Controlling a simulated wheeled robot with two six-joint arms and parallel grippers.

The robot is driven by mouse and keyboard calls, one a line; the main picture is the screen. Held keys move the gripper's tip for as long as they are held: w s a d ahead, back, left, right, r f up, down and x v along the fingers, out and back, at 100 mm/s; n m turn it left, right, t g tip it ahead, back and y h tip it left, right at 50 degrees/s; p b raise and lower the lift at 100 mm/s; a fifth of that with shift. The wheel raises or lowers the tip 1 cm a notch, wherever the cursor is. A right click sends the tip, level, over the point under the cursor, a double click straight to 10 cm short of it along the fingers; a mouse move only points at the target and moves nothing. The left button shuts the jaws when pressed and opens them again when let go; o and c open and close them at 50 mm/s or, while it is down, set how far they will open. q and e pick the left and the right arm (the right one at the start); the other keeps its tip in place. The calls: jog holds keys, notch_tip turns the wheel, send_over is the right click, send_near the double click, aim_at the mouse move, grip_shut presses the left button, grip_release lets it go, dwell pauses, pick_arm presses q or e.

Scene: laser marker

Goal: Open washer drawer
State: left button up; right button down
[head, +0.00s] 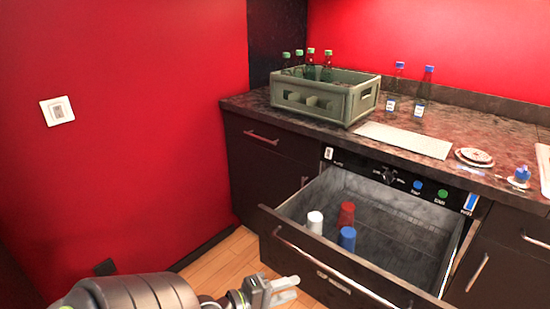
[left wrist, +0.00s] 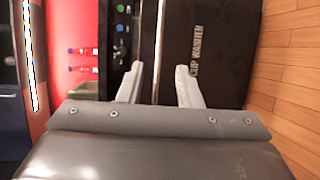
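The washer drawer (head: 365,207) is dark and stands pulled out from under the counter in the head view. Its front carries a long metal handle (head: 312,254). A white cup (head: 315,222), a red cup (head: 346,214) and a blue cup (head: 347,238) stand inside, to the left. My left gripper (head: 284,291) is in front of the drawer, low in the head view. In the left wrist view its two fingers (left wrist: 160,70) are apart with nothing gripped. The drawer front, lettered "CUP WASHER" (left wrist: 195,48), lies beyond them. My right gripper is not in view.
A green crate (head: 325,97) with bottles, two blue-capped bottles (head: 423,92), a pale mat (head: 405,139) and stacked plates (head: 474,157) are on the counter. Knob and buttons (head: 417,186) sit above the drawer. Wooden floor (head: 225,264) is clear at left.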

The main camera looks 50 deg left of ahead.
pick_arm(q)
jog(key=shift+b+v, duration=0.4)
jog(key=shift+v, duration=1.1)
